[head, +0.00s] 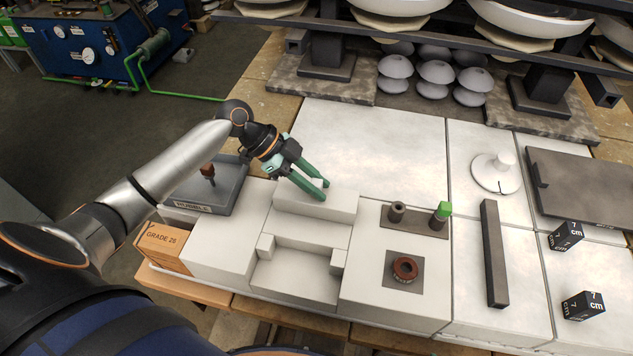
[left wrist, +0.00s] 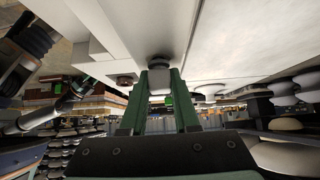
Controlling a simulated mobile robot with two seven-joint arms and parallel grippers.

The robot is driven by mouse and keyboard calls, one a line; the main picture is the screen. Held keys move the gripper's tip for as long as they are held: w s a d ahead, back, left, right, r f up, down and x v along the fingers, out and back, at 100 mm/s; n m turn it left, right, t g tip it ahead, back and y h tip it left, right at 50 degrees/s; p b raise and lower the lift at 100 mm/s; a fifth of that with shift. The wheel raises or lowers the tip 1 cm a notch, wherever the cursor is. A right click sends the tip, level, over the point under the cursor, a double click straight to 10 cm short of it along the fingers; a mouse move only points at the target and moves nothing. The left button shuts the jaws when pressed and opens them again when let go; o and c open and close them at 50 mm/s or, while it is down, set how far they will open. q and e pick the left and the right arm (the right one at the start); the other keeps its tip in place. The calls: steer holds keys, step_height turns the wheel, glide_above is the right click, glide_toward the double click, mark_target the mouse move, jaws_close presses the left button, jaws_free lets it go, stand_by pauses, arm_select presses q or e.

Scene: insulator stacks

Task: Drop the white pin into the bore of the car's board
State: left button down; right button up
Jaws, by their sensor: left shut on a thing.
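My left gripper (head: 318,190) is low over the raised white block (head: 345,208) in the head view. Its green fingers are shut on a small pale piece, which I take for the white pin (left wrist: 158,80), held between the fingertips in the left wrist view. The fingers hide most of the pin in the head view; I cannot tell if it touches the block. To the right, a dark board (head: 420,226) carries a grey hollow collar (head: 397,211) and a green-topped post (head: 441,214). A square dark plate (head: 420,276) in front carries a brown ring (head: 404,270). Which one is the car's board is unclear.
A grey tray (head: 222,196) with a brown-handled tool stands left of the blocks. A dark bar (head: 493,252), marked cubes (head: 583,306) and a white knobbed disc (head: 496,173) lie at right. A rack of insulators spans the back. The white surface behind the gripper is clear.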

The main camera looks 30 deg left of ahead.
arm_select(q)
steer(key=shift+f, duration=0.3)
arm_select(e)
steer(key=shift+f, duration=0.2)
arm_select(q)
steer(key=c, duration=0.6)
jaws_free()
steer(key=shift+r, duration=0.1)
steer(key=v, duration=0.3)
steer(key=shift+a+r, duration=0.2)
steer(key=shift+a, duration=0.1)
steer(key=v, duration=0.8)
steer(key=shift+s+a+r, duration=0.15)
steer(key=shift+a+r, duration=0.05)
steer(key=shift+r, duration=0.15)
arm_select(e)
steer(key=shift+w+a+r, duration=0.25)
steer(key=shift+a+r, duration=0.1)
steer(key=shift+a, duration=0.1)
steer(key=shift+s, duration=0.1)
